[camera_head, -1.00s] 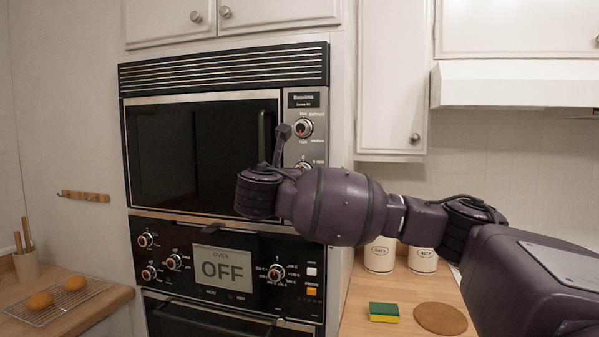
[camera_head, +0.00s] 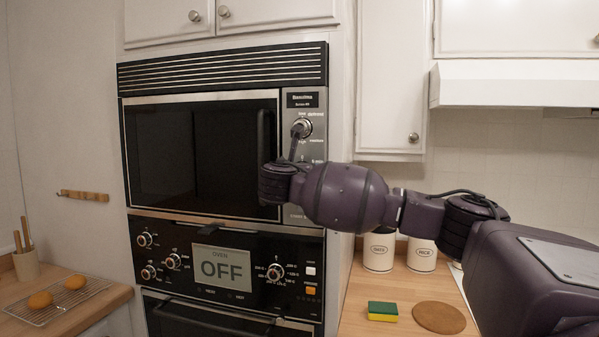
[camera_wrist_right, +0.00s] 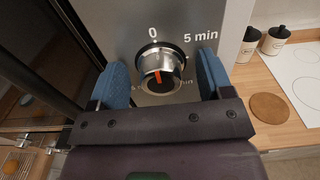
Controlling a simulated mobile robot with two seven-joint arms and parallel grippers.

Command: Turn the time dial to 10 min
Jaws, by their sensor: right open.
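The time dial (camera_wrist_right: 158,70) is a silver knob with an orange-red mark on its face, seen close up in the right wrist view. A "0" stands above it and "5 min" at its upper right; lower lettering is partly covered. My right gripper (camera_wrist_right: 163,62) is open, with one blue finger on each side of the knob. A gap shows between the fingers and the knob, so it is not gripped. In the head view my right wrist hides the time dial and the fingers. My left gripper is not in view.
The microwave door (camera_head: 190,150) and its vertical handle (camera_head: 265,135) are left of the dial panel. The power dial (camera_head: 305,128) is above my wrist. The oven panel with its "OFF" display (camera_head: 222,266) is below. A sponge (camera_head: 382,311) and canisters (camera_head: 379,253) are on the right counter.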

